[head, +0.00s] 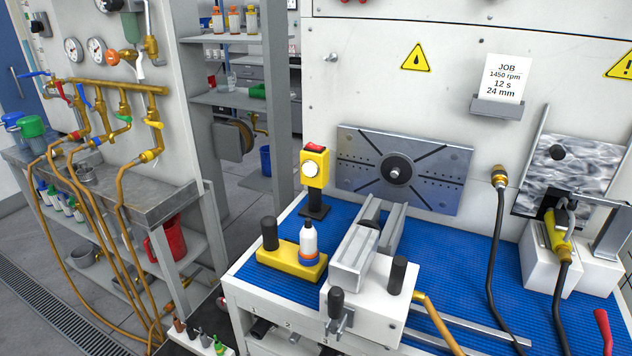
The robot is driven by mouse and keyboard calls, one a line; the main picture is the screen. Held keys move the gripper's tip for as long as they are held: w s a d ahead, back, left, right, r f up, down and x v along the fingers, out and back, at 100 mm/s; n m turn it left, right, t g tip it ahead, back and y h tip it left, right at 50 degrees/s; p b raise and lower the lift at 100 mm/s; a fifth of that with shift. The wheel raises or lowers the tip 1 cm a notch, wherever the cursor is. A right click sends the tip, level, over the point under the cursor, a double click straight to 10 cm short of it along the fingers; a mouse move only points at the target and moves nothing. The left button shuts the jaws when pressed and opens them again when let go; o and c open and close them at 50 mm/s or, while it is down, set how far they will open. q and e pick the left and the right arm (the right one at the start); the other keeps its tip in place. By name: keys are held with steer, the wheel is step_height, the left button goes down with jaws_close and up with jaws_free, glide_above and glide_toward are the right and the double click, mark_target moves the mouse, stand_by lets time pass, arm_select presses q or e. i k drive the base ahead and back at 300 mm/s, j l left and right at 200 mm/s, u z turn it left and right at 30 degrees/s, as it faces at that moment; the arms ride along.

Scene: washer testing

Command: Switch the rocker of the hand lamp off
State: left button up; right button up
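The yellow hand lamp (316,182) stands upright on a black base at the back left of the blue mat. It has a round white lens facing the camera, which looks bright. A red rocker (314,148) sits on top of the lamp. Which way the rocker is tipped is too small to tell. Neither of my grippers shows in the head view.
A yellow block (290,264) with a white bottle (309,240) stands in front of the lamp. A grey vise (355,262) is to its right. A slotted metal plate (430,170) is on the wall behind. Blue mat (450,250) lies clear right of the vise.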

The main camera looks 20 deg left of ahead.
mark_target(310, 145)
steer(key=u, duration=1.2)
steer(key=j+u, duration=0.2)
steer(key=u, duration=0.25)
steer(key=i+j, duration=0.1)
steer(key=j, duration=0.45)
